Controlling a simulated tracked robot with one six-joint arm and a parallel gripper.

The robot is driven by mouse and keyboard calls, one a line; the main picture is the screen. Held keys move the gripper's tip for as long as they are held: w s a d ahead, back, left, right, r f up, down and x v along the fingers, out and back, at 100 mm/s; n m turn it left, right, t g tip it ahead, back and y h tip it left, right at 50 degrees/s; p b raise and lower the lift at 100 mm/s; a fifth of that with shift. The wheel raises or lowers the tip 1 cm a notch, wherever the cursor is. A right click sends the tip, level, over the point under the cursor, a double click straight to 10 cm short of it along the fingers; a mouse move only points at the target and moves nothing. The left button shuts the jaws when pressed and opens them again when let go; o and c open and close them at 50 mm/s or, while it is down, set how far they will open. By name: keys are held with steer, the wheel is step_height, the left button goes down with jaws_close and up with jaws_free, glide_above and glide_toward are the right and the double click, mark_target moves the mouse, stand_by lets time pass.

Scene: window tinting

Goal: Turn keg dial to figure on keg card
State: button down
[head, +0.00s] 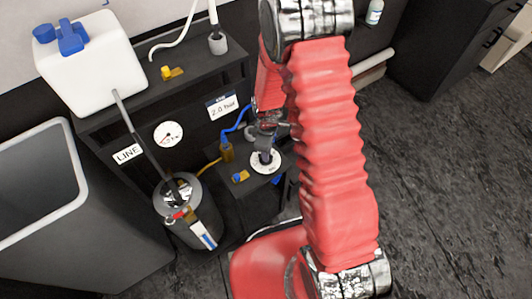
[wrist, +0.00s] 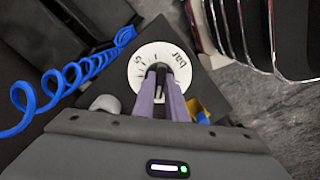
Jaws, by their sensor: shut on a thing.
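The keg dial is a white round face marked "bar" (wrist: 178,55), seen close up in the wrist view. It also shows in the head view (head: 258,168) on a dark stand. My gripper (wrist: 160,74) has its two purple fingers shut on the dial's dark knob, in front of the face. The fingers hide the knob and part of the scale, so the setting cannot be read. In the head view my gripper (head: 266,152) comes down onto the dial from above. The keg card (head: 222,106) reads "2.0 bar" and hangs on the dark bench front.
A silver-topped keg (head: 187,212) stands left of the dial. A round gauge (head: 168,134) and a "LINE" label (head: 128,154) are on the bench front. A blue coiled hose (wrist: 62,82) runs beside the dial. A yellow-and-blue valve (head: 240,176) sits close by. Open floor lies right.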

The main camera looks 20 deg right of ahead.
steer(key=c, duration=1.8)
jaws_free()
steer(key=shift+r, duration=0.15)
step_height(320, 180, up, 13)
steer(key=shift+r, duration=0.2)
